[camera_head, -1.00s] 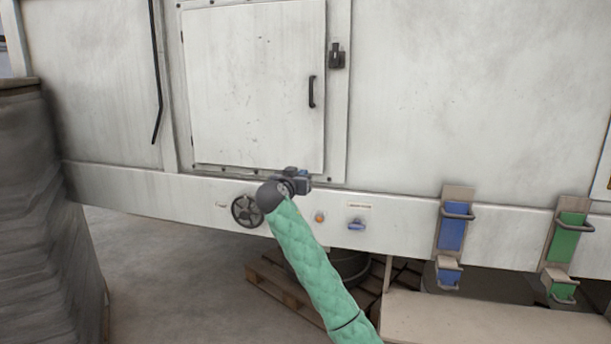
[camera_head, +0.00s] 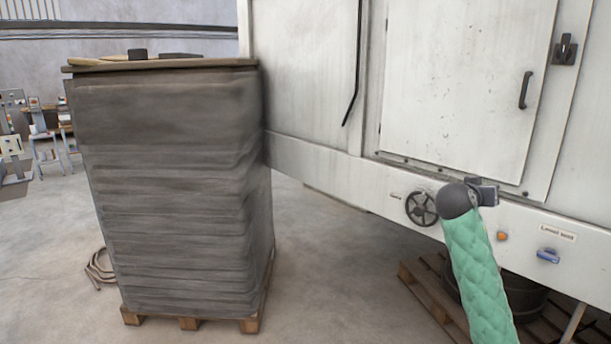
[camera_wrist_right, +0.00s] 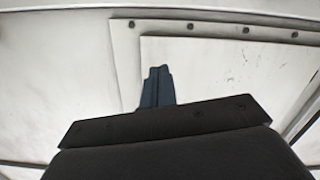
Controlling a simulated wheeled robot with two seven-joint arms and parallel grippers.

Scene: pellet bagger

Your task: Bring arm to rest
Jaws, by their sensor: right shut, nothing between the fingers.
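My right arm, in a green quilted sleeve (camera_head: 475,275), reaches up from the lower right of the head view. Its right gripper (camera_head: 488,194) is in front of the white machine's lower beam, just right of the black handwheel (camera_head: 421,208). In the right wrist view the dark fingers (camera_wrist_right: 157,85) are together with nothing between them, and a white bolted panel (camera_wrist_right: 220,60) fills the background. I cannot tell how far the gripper is from the panel. My left gripper is not in view.
A tall wrapped stack (camera_head: 175,190) stands on a wooden pallet at the left. The machine door (camera_head: 460,80) has a black handle (camera_head: 525,90). An orange button (camera_head: 502,236) and a blue knob (camera_head: 548,256) are on the beam. A hose (camera_head: 98,268) lies on the floor.

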